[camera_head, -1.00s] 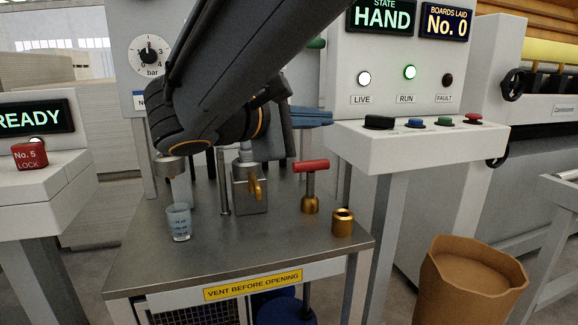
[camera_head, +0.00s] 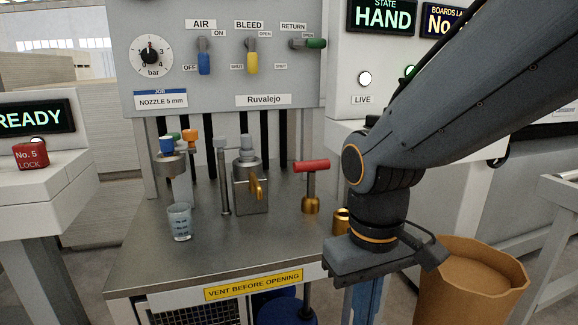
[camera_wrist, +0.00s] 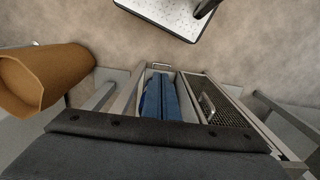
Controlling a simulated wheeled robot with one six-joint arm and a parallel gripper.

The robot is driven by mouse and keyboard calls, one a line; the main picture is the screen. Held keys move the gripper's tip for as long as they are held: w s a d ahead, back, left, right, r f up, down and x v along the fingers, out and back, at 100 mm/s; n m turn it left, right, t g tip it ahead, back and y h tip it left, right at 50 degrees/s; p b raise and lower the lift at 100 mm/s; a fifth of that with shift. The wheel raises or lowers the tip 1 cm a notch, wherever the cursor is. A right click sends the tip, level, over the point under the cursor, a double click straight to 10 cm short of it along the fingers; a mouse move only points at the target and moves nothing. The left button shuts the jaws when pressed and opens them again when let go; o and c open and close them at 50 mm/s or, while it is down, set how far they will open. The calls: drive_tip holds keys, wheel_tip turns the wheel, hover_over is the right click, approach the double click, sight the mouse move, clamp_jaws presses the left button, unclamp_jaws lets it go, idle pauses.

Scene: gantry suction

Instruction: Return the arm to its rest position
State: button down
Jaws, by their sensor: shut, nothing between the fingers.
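My gripper (camera_head: 367,303) hangs fingers-down at the front right corner of the steel bench (camera_head: 200,263), its tips near the lower picture edge. Its blue fingers (camera_wrist: 160,88) lie together in the wrist view with nothing held. My dark arm comes in from the upper right. It hides part of the HAND panel and its buttons. My gripper's body partly covers a small brass cup (camera_head: 340,219).
On the bench stand a measuring cup (camera_head: 180,223), a metal block with a brass lever (camera_head: 250,192) and a red T-handle (camera_head: 311,167). A valve panel (camera_head: 227,70) stands behind. A brown bin (camera_head: 475,280) stands close right of my gripper.

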drive_tip(key=d+r+m+p, duration=0.3)
drive_tip(key=d+r+p, duration=0.4)
drive_tip(key=p, duration=0.8)
drive_tip(key=shift+s+d+r+m, duration=0.2)
drive_tip(key=shift+d+r+m, duration=0.1)
drive_tip(key=shift+d, duration=0.1)
idle(3.1)
